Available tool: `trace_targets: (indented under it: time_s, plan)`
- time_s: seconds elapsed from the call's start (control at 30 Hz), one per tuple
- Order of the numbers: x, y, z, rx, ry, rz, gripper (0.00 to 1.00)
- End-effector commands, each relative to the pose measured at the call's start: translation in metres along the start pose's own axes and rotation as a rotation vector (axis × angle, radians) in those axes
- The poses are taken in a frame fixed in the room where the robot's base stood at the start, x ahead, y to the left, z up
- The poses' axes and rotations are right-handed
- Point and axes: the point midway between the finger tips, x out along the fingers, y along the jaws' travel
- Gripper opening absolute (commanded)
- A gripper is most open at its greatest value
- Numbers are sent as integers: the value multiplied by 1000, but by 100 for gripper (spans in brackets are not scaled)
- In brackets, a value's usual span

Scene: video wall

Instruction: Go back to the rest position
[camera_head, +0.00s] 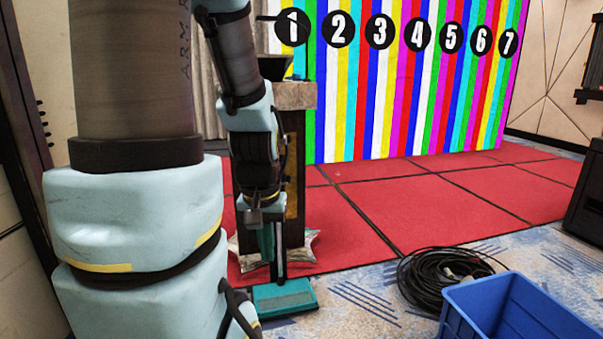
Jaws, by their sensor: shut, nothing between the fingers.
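My arm comes down from the top at the left of the head view, with large pale blue and dark links close to the camera. Its far end hangs down in front of a stone-topped pedestal (294,97). My gripper (266,238) points down at the arm's end, low over the floor, and is shut with nothing held. The fingertips are small and partly hard to make out. A teal, flat block-like thing (285,298) shows just below the gripper; whether it touches the gripper cannot be told.
A wall of coloured stripes (400,100) with numbered black discs stands behind red floor tiles (460,200). A coil of black cable (440,277) and a blue crate (520,308) are at the lower right. A dark case (585,200) stands at the right edge. The red floor between is clear.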

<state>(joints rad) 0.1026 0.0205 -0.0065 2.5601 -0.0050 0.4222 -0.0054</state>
Motion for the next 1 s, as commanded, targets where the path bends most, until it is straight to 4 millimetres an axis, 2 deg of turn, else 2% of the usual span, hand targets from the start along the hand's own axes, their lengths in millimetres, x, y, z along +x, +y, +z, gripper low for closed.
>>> trace_targets:
  time_s: [0.03,0.3,0.5,0.7,1.0]
  plan:
    - [-33,0,-5,0,0,0,0]
    - [-116,0,-16,0,0,0,0]
    - [-167,1,-23,0,0,0,0]
    - [-188,1,-26,0,0,0,0]
    - [-190,1,-26,0,0,0,0]
